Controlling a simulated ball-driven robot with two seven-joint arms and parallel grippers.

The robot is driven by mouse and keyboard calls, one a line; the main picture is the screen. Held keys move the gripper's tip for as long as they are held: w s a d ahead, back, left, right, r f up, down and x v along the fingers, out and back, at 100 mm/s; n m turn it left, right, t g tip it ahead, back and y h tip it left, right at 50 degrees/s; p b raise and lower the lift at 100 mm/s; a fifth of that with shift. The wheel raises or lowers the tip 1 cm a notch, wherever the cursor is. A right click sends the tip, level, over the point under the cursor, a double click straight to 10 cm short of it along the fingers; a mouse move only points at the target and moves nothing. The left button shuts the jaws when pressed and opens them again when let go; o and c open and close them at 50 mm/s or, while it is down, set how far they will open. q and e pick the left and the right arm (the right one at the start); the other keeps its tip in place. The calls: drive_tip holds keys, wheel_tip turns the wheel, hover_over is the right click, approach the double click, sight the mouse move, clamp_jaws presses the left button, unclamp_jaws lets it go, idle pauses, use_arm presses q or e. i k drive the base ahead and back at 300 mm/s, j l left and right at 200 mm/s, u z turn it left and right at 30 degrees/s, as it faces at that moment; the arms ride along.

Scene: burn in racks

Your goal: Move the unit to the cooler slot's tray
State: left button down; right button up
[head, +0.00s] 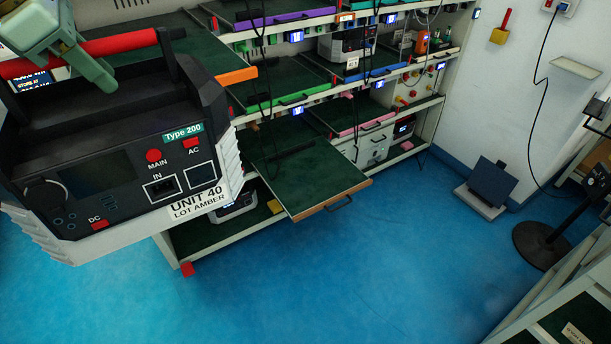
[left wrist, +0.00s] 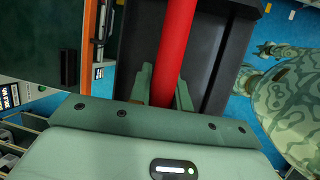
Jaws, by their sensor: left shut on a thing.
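The unit (head: 120,170) is a dark box with a pale ribbed casing, labelled "UNIT 40 LOT AMBER" and "Type 200". It is held up large at the left of the head view, and its dark casing shows in the left wrist view (left wrist: 225,50). My left gripper (head: 92,68) is shut on its red handle bar (left wrist: 175,40). A dark green tray (head: 310,178) with a brown front edge and black handle is drawn out of the rack, bare, to the right of the unit. I cannot tell which slot is the cooler one. My right gripper is not in view.
The rack (head: 435,130) has several shelves with coloured edges, small displays, hanging cables and other devices. A dark panel on a pale base (head: 488,185) and a black round stand base (head: 540,245) stand at the right. The blue floor (head: 370,270) in front is clear.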

sight(304, 165)
drive_tip(key=i+l+u, duration=0.15)
drive_tip(key=l, duration=0.2)
drive_tip(key=i+l+u, duration=0.15)
drive_tip(key=l, duration=0.25)
drive_tip(key=i+l+u, duration=0.15)
drive_tip(key=l, duration=0.3)
drive_tip(key=i+l+u, duration=0.15)
drive_tip(key=l, duration=0.25)
drive_tip(key=i+l+u, duration=0.15)
drive_tip(key=l, duration=0.3)
drive_tip(key=l+u, duration=0.15)
drive_tip(key=l, duration=0.3)
